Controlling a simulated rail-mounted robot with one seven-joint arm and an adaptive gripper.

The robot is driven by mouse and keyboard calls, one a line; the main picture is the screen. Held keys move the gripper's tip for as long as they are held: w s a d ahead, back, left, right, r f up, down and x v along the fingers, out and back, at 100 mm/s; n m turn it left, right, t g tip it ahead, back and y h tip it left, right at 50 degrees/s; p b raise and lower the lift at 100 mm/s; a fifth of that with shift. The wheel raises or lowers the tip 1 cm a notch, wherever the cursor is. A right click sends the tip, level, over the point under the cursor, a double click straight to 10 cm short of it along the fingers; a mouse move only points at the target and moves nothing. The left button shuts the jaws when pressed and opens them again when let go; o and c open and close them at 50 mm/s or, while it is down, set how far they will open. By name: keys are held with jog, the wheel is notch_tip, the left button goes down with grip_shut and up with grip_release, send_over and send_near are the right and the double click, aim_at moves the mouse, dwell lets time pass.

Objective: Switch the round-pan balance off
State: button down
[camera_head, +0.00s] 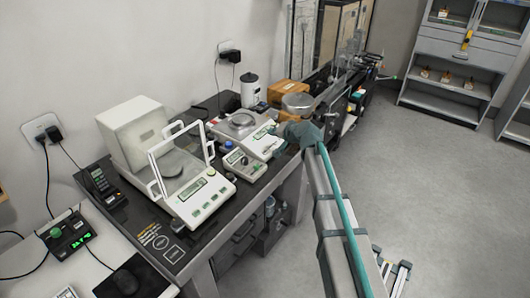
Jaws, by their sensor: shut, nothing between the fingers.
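The round-pan balance (257,142) is a pale unit on the dark weighing table, with a round metal pan (242,119) at its rear and a lit greenish display (263,132) on its sloping front. My gripper (283,132) is at the balance's front right edge, at the end of my arm reaching in from the lower right. Its fingers are shut and small in this view. I cannot tell whether they touch the balance. My gripper hides part of the balance's right front, and its keys are too small to make out.
A white balance (201,199) with an open glass shield stands to the left. A small grey device (245,165) with a display sits just in front of the round-pan balance. An orange-brown box (284,90) and a white canister (250,91) stand behind.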

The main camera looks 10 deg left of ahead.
aim_at(265, 152)
jog(key=shift+f, duration=0.1)
jog(key=shift+w+a+f+b, duration=0.2)
jog(key=shift+a+f+b, duration=0.35)
jog(key=shift+f, duration=0.85)
jog(key=shift+w+a+f+b, duration=0.25)
jog(key=shift+f+b, duration=0.65)
jog(key=shift+f, duration=0.5)
jog(key=shift+w+a+f+b, duration=0.3)
jog(key=shift+f+b, duration=0.4)
jog(key=shift+f, duration=0.7)
jog(key=shift+s+f, duration=0.1)
jog(key=shift+a+f+b, duration=0.15)
jog(key=shift+f+b, duration=0.15)
jog(key=shift+b, duration=0.2)
jog(key=shift+a+f+b, duration=0.1)
jog(key=shift+f+b, duration=0.25)
jog(key=shift+r, duration=0.1)
jog(key=shift+d+r, duration=0.2)
jog(key=shift+r, duration=0.45)
jog(key=shift+r, duration=0.1)
